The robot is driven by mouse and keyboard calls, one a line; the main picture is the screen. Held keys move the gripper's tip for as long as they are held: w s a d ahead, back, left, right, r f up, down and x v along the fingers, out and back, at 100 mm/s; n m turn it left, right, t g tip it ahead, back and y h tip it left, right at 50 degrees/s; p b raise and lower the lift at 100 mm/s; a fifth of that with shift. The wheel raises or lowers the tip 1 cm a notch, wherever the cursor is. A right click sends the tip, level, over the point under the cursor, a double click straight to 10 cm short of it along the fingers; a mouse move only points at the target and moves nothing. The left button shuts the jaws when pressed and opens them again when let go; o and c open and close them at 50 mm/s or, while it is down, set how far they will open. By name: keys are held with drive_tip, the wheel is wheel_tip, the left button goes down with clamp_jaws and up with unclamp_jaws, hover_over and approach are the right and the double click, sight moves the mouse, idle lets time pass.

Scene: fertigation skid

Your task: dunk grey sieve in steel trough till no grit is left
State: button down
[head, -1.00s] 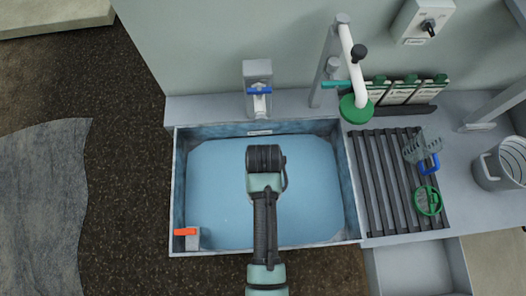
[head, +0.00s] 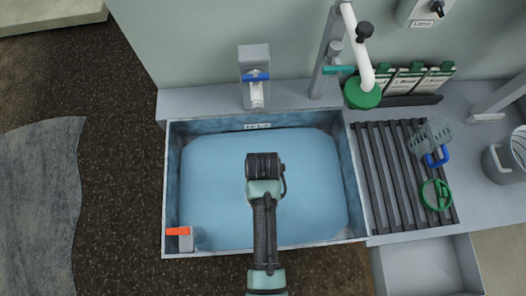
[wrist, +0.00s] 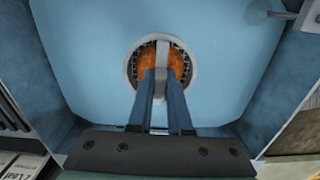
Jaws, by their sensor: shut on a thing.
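The steel trough (head: 172,170) is full of blue water (head: 215,185) and lies under my arm in the head view. In the wrist view, the grey sieve (wrist: 132,68) is a round ring with a grey strip across it. Orange-brown grit (wrist: 148,62) covers much of its inside. My gripper (wrist: 166,78) is shut on the sieve at the strip and holds it over the trough's water. Whether the sieve touches the water I cannot tell. In the head view my arm hides the sieve and the fingers.
A blue-handled tap (head: 257,85) stands behind the trough. An orange-handled valve (head: 178,232) sits at its near left corner. To the right, a slatted rack (head: 385,180) bears a blue-handled grey tool (head: 432,145) and a green round sieve (head: 436,195). A grey bucket (head: 503,160) stands beyond.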

drive_tip(key=shift+f+b, duration=4.6)
drive_tip(key=shift+f, duration=2.1)
drive_tip(key=shift+r, duration=0.15)
wheel_tip(320, 180, up, 18)
drive_tip(key=p, duration=1.9)
drive_tip(key=shift+r, duration=0.15)
